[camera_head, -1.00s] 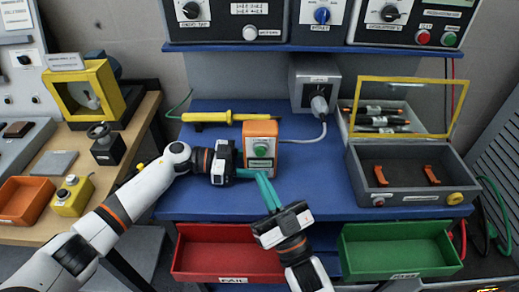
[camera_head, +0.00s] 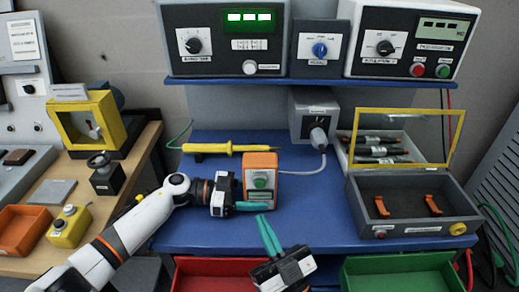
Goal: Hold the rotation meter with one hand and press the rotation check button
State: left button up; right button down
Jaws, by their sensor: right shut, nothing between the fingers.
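The rotation meter (camera_head: 263,162), an orange box with a grey face, stands on the blue bench. Its green button (camera_head: 260,182) faces me. My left gripper (camera_head: 252,206) comes in from the left and is shut on the meter. One teal finger shows in front of the meter's lower face; the other is hidden behind it. My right gripper (camera_head: 266,228) is shut and empty. Its teal fingertips point up toward the meter from below, apart from the button.
A yellow probe (camera_head: 215,148) lies behind the meter. A grey case with an open yellow-framed lid (camera_head: 413,205) stands to the right. Red (camera_head: 225,266) and green (camera_head: 400,264) bins hang at the front. The shelf above holds instruments, one with a lit green display (camera_head: 249,20).

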pick_arm(q)
jog(key=o, duration=0.3)
jog(key=shift+o, duration=0.2)
jog(key=shift+a, duration=0.1)
